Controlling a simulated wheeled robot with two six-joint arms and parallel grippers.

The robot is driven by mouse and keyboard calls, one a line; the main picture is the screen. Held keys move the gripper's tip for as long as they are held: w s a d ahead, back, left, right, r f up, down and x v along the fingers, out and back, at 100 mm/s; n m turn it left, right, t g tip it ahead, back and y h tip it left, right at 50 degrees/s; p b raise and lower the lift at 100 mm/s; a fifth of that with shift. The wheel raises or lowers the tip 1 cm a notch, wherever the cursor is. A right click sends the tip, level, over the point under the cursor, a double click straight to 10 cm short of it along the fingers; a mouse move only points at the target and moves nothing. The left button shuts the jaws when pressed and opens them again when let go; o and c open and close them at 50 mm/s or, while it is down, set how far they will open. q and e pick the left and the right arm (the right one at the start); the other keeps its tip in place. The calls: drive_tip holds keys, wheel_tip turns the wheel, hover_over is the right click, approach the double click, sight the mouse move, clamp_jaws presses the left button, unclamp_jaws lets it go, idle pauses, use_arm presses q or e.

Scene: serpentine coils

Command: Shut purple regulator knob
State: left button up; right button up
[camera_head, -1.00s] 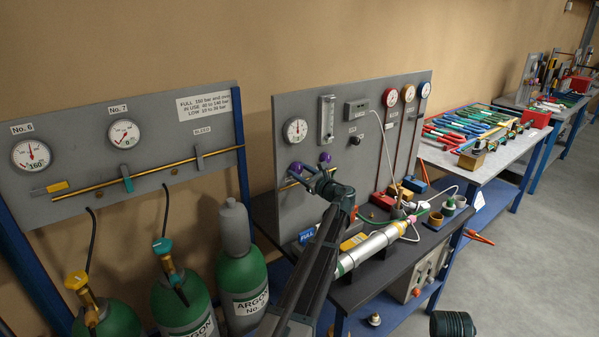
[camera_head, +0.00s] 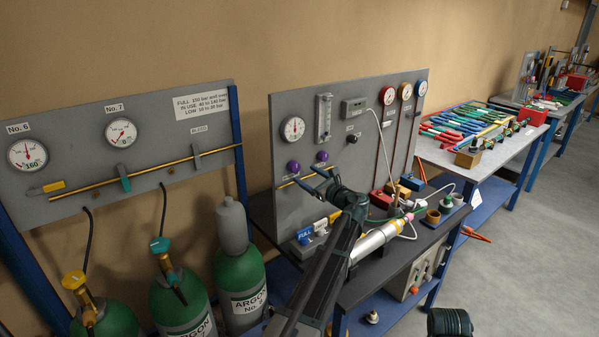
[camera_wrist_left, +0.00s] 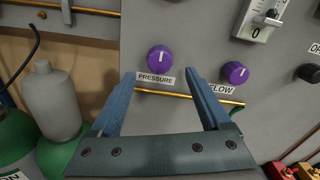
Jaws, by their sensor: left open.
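Two round purple knobs sit on the grey panel (camera_head: 345,95). The left knob (camera_head: 293,165) is labelled PRESSURE in the left wrist view (camera_wrist_left: 159,59), where its white mark points about straight up. The right knob (camera_head: 322,156) is labelled FLOW, and it also shows in the left wrist view (camera_wrist_left: 235,72) with its mark tilted. My left gripper (camera_head: 311,178) is open and empty, just below and in front of the knobs. In the left wrist view its fingers (camera_wrist_left: 161,77) stand apart, with the PRESSURE knob beyond the gap between the tips.
A brass rail (camera_wrist_left: 190,97) runs along the panel below the knobs. A gauge (camera_head: 292,128) and a flow tube (camera_head: 324,118) are above. A silver cylinder (camera_head: 375,242) lies on the dark bench beside my left arm. Green argon bottles (camera_head: 240,284) stand at left.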

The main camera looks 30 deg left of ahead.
sight(297, 169)
use_arm(q)
drive_tip(key=v, duration=0.7)
drive_tip(key=shift+d, duration=0.35)
drive_tip(key=shift+s, duration=0.1)
drive_tip(key=x, duration=1.4)
drive_tip(key=shift+s+d, duration=0.1)
drive_tip(key=shift+d, duration=0.1)
